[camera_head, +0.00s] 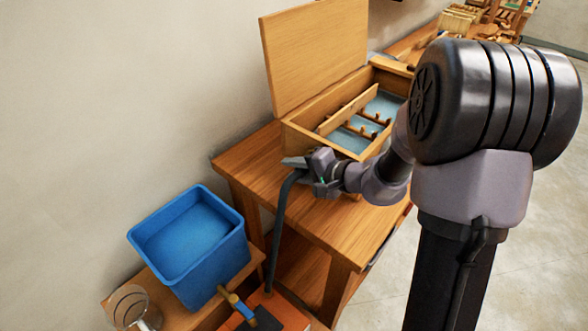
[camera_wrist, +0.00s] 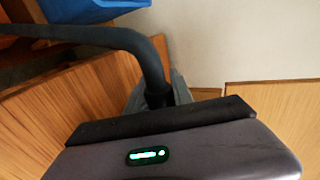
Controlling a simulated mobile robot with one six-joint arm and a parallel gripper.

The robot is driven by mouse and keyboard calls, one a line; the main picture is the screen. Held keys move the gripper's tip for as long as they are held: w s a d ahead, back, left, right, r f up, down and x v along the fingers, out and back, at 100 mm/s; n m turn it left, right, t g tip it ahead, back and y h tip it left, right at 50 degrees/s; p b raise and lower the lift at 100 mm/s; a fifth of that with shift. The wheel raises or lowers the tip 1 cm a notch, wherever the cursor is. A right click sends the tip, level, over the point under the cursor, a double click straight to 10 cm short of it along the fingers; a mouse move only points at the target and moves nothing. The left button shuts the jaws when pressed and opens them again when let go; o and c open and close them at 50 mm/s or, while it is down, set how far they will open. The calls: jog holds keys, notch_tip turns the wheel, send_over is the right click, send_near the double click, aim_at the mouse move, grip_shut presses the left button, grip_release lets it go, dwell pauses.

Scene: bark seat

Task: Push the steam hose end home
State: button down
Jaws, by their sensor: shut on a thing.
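The steam hose (camera_head: 277,225) is a dark grey tube that rises from low at the front, beside the table, and bends over into my gripper (camera_head: 296,166). In the wrist view the hose (camera_wrist: 105,36) comes in from the left and bends down between the grey fingers (camera_wrist: 155,95). My gripper is shut on the hose near its upper end. It is just outside the near left corner of a wooden box (camera_head: 304,140) with a raised lid (camera_head: 315,55). The hose's tip and any port for it are hidden, so I cannot tell whether they touch.
The box stands on a wooden table (camera_head: 255,165) and holds a slatted rack (camera_head: 350,108) over a blue-grey floor. A blue tub (camera_head: 190,240) stands lower at the left. An orange item (camera_head: 290,315) is at the bottom. A wall rises behind the table.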

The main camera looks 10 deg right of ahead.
jog(key=c, duration=1)
grip_release()
jog(key=shift+c, duration=0.2)
jog(key=p+v, duration=0.4)
jog(key=v, duration=1.3)
jog(key=s+a+r+n+g+h, duration=0.1)
jog(key=s+a+r+n+g, duration=0.15)
jog(key=s+a, duration=0.35)
jog(key=s+a+r+n+g, duration=0.1)
jog(key=s+a+n+g, duration=0.25)
jog(key=a, duration=0.35)
jog(key=s+r+t+h, duration=0.1)
jog(key=s+r+h, duration=0.3)
jog(key=s, duration=0.2)
jog(key=shift+d+t, duration=0.3)
